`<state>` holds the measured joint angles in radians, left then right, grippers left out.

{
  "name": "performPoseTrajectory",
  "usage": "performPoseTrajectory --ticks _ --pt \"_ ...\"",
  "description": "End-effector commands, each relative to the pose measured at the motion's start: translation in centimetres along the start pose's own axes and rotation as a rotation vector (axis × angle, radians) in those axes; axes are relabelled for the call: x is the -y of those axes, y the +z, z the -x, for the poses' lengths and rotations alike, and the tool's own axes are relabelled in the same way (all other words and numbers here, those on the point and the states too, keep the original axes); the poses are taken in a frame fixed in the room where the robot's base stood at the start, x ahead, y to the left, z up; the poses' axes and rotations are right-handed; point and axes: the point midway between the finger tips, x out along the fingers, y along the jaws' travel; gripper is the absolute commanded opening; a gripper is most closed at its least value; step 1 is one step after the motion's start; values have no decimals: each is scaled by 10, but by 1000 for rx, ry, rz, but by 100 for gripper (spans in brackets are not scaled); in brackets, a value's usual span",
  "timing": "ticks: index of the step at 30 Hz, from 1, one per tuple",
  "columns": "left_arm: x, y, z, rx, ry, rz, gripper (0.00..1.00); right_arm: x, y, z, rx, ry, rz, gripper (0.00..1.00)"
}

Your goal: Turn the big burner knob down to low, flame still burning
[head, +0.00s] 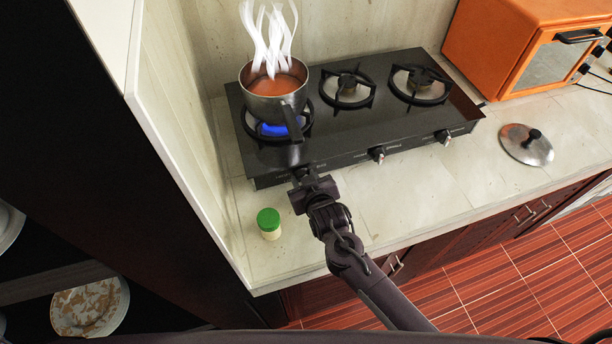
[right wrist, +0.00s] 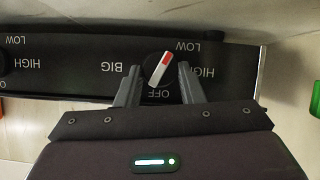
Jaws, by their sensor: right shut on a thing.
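The big burner knob (right wrist: 155,77) shows in the right wrist view, labelled BIG, OFF, HIGH and LOW in upside-down letters. The red end of its pointer aims up and slightly right, close to LOW. My right gripper (right wrist: 159,68) is shut on the knob, one finger on each side. In the head view my right gripper (head: 304,174) is at the stove's front left and mostly hides this knob. A blue flame (head: 270,129) burns under a steaming steel pot (head: 262,108) on the left burner of the black stove (head: 330,132). My left gripper is not in view.
A green-lidded jar (head: 269,222) stands on the counter (head: 400,196), left of my right gripper. Two more knobs (head: 377,154) are along the stove front. A pot lid (head: 527,146) and an orange oven (head: 520,50) are at the right. A wall borders the left.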

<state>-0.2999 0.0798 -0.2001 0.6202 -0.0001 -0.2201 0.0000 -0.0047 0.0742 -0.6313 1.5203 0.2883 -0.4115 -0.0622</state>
Motion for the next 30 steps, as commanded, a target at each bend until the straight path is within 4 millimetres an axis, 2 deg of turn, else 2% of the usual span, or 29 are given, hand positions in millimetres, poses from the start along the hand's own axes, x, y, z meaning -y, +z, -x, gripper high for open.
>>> performPoseTrajectory --ticks 9,24,25,27,30 --pt "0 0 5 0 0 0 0 2 -1 0 4 46 93 12" --pt "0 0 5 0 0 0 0 2 0 0 5 54 107 12" --pt "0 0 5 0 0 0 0 2 0 0 5 54 107 39" --pt "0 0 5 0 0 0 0 2 0 0 5 54 106 44" --pt "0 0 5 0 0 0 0 2 0 0 5 54 105 44"
